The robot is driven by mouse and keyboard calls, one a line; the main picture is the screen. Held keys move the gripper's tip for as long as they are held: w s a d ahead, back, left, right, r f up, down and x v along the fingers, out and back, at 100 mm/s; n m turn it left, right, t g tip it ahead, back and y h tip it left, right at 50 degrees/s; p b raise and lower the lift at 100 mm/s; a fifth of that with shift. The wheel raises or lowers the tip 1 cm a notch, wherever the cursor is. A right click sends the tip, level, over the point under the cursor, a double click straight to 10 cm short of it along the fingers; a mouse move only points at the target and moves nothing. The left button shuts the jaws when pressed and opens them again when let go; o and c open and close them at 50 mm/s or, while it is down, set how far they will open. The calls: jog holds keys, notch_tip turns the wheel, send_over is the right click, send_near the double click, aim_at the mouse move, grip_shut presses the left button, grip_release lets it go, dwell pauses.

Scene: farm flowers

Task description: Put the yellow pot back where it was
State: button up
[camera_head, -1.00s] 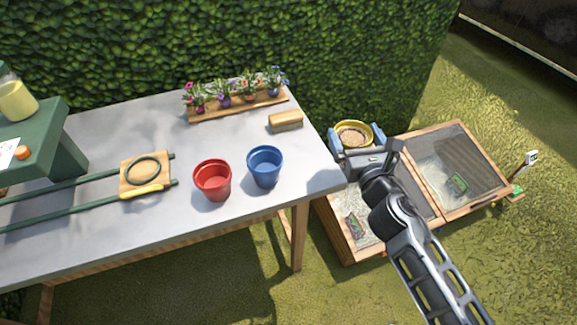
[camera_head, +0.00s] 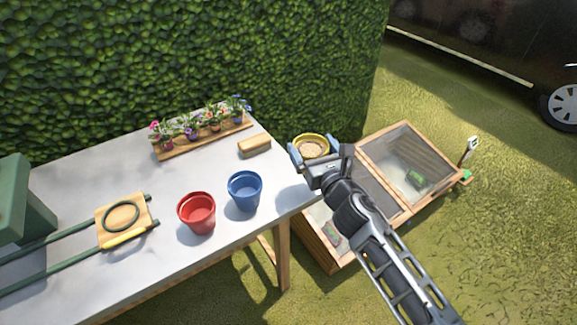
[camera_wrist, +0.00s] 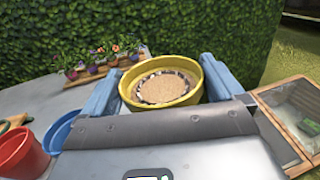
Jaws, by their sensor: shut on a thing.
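The yellow pot (camera_head: 311,138) is held between the blue fingers of my gripper (camera_head: 314,150), off the right end of the table. In the wrist view the yellow pot (camera_wrist: 161,84) is upright, with a sandy-brown fill inside its rim. My gripper (camera_wrist: 158,92) is shut on it, one finger on each side. The pot's lower part is hidden by the gripper body.
A red pot (camera_head: 197,213) and a blue pot (camera_head: 244,191) stand on the grey table (camera_head: 95,180). A wooden block (camera_head: 254,145) and a flower tray (camera_head: 205,140) sit behind them. A glazed wooden cold frame (camera_head: 410,160) stands on the grass to the right.

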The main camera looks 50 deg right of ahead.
jog(key=shift+w+a+f+b, duration=0.4)
jog(key=shift+w+f+b, duration=0.5)
jog(key=shift+f+b, duration=0.3)
jog(key=shift+w+a+f+b, duration=0.4)
jog(key=shift+w+f+b, duration=0.5)
jog(key=shift+f+b, duration=0.3)
jog(key=shift+w+a+f+b, duration=0.4)
jog(key=shift+w+f+b, duration=0.6)
jog(key=shift+f, duration=0.3)
jog(key=shift+s, duration=0.1)
jog(key=shift+f, duration=0.2)
jog(key=o, duration=1.4)
jog(key=shift+r, duration=0.1)
